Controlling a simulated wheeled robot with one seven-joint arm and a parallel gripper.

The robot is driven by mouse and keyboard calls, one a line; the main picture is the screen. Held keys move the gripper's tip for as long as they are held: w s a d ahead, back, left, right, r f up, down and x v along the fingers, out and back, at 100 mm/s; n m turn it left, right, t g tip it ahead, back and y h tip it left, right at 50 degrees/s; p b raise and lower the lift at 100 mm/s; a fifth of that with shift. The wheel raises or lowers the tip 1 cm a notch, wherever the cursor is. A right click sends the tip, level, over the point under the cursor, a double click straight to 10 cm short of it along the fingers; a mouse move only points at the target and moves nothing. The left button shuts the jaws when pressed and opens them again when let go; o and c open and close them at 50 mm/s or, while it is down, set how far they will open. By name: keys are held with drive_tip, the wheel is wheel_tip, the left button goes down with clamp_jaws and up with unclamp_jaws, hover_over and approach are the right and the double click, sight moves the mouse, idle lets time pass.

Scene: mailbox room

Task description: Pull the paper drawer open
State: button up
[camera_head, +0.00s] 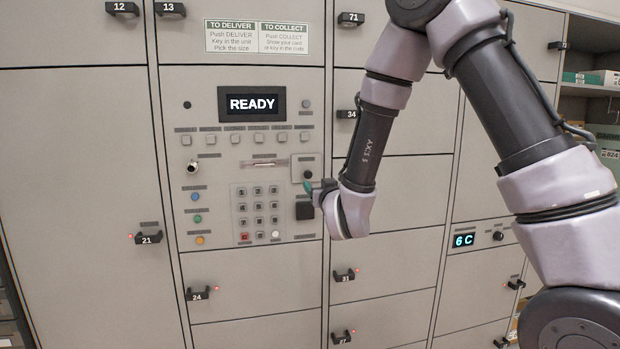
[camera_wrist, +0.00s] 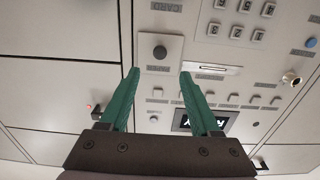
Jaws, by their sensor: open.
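The paper drawer looks to be the small square light plate (camera_head: 300,161) with a dark round knob (camera_head: 308,174), right of the slot on the panel; no readable label confirms this. In the wrist view the plate (camera_wrist: 174,43) and knob (camera_wrist: 160,53) show upside down, and the plate looks closed. My gripper (camera_head: 309,187) is at the panel just below the knob in the head view. In the wrist view my gripper (camera_wrist: 160,73) is open, its teal fingers apart with nothing between them; the knob lines up with the gap, just beyond the tips. Contact cannot be told.
The panel carries a READY screen (camera_head: 253,104), a row of small buttons, a keypad (camera_head: 258,213) and a black box (camera_head: 305,210) close below my gripper. Locker doors with black handles, such as handle 34 (camera_head: 346,114) and handle 31 (camera_head: 344,275), surround it.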

sight(309, 175)
drive_tip(key=x, duration=1)
drive_tip(key=shift+w, duration=0.2)
clamp_jaws()
idle(1.1)
